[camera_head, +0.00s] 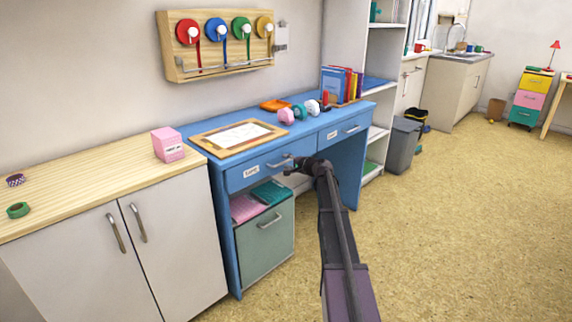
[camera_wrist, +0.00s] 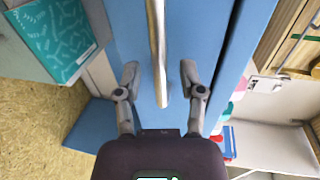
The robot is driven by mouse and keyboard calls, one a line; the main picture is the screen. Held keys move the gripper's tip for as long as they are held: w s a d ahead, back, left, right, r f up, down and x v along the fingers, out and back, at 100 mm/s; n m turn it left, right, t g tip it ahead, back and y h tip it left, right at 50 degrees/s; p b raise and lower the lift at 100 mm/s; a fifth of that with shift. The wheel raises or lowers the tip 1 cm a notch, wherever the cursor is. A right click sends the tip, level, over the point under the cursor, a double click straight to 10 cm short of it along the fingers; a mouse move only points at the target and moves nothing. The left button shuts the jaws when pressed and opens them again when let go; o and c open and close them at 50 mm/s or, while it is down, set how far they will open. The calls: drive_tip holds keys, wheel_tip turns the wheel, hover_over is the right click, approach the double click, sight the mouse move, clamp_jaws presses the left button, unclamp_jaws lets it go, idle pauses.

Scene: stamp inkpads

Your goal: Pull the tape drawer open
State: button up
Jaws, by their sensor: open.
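The blue desk (camera_head: 222,225) has two drawers side by side, each with a white label too small to read surely. The left drawer (camera_head: 240,180) looks closed, with a metal bar handle (camera_head: 279,163). The right drawer (camera_head: 342,136) also looks closed. My gripper (camera_head: 291,168) is at the right end of the left drawer's handle. In the wrist view, my gripper (camera_wrist: 160,76) is open, with one finger on each side of the handle bar (camera_wrist: 157,45). Gaps show between the bar and both fingers. My arm and gripper hide part of the desk front.
A framed board (camera_head: 238,138), stamps (camera_head: 299,112) and books (camera_head: 341,84) are on the desk. Below the left drawer are papers and a grey-green cabinet (camera_head: 266,241). A white cabinet (camera_head: 172,245) adjoins at left. The floor at right is open, beyond a grey bin (camera_head: 403,146).

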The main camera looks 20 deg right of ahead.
drive_tip(key=shift+w+a, duration=0.15)
drive_tip(key=shift+w, duration=0.1)
clamp_jaws()
drive_tip(key=shift+a, duration=0.1)
drive_tip(key=shift+s, duration=0.1)
